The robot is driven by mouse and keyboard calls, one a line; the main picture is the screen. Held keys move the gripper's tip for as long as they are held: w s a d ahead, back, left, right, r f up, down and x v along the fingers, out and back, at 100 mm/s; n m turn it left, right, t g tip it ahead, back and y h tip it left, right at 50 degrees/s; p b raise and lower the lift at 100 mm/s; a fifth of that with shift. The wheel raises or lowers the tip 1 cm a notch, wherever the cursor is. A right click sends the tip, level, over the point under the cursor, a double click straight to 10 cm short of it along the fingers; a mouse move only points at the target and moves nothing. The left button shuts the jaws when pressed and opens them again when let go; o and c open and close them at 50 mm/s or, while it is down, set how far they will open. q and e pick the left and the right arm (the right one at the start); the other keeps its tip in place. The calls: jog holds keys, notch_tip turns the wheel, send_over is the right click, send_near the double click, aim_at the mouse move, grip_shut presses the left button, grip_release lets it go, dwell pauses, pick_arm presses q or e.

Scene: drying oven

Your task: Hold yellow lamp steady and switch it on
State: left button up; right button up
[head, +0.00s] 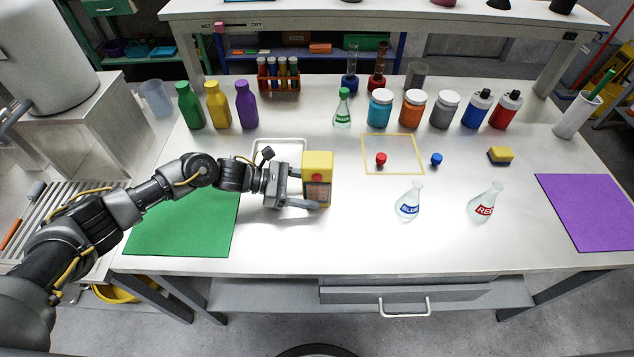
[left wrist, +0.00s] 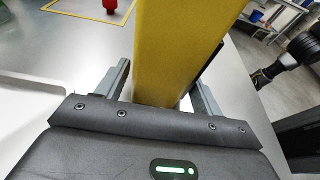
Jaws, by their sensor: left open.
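The yellow lamp (head: 319,162) is a box-shaped yellow unit with a red round part and a dark panel on its front. It stands upright on the white table, left of centre. My left gripper (head: 303,188) reaches it from the left, low on its body. In the left wrist view the lamp's yellow side (left wrist: 178,45) stands between the two fingers of my left gripper (left wrist: 163,88). The jaws are open, one finger on each side. Whether either finger touches it, I cannot tell. My right gripper does not show.
A white tray (head: 262,146) lies behind my left gripper, and a green mat (head: 180,225) lies under my left arm. Flasks labelled BLUE (head: 409,203) and RED (head: 485,203) stand to the right. Bottles and jars line the back. The table's front middle is clear.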

pick_arm(q)
jog(key=shift+d+f+b, duration=0.2)
jog(key=shift+d+b, duration=0.15)
jog(key=shift+d, duration=0.35)
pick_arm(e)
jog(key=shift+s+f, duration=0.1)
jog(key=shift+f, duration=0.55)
pick_arm(q)
jog(key=c, duration=0.6)
jog(key=shift+c, duration=0.2)
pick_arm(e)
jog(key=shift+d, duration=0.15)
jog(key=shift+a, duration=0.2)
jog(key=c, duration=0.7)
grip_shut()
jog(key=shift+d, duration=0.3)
